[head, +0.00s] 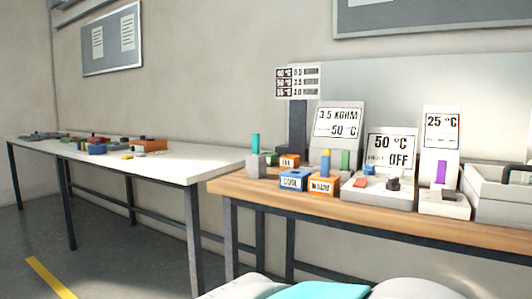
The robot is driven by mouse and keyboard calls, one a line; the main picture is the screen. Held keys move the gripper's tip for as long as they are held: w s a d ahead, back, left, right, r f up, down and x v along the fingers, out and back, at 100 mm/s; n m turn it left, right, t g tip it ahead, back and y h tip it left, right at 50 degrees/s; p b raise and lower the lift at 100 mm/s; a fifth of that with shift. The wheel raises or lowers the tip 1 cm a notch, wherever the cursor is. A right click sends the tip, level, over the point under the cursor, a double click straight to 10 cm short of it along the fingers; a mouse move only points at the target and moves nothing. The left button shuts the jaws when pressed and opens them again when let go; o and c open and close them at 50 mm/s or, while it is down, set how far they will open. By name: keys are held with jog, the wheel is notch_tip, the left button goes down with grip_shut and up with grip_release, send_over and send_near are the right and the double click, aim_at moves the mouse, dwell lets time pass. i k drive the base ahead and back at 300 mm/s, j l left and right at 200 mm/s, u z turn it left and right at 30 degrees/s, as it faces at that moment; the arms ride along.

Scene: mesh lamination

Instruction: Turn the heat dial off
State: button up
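A grey unit stands on the wooden-topped table, with a tilted display (390,150) reading "50 °C" and a smaller line ending in "OFF". On its base (378,196) sit a black knob (393,184), which looks like the heat dial, and a red button (361,182). The knob is too small to tell which way it points. A unit to the right has a "25 °C" display (441,128), a purple piece (440,172) and a small dark knob (448,195). My gripper is not in view; only white and teal parts of my body show at the bottom.
Left of the dial stand a blue block marked "COOL" (293,180), an orange block (323,184) and a "3.5 KOHM" display (339,119). A grey handled tray (500,193) is at right. A white table (200,163) with small parts stands left. Floor shows at lower left.

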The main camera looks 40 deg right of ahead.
aim_at(393, 185)
jog(key=z, duration=1.85)
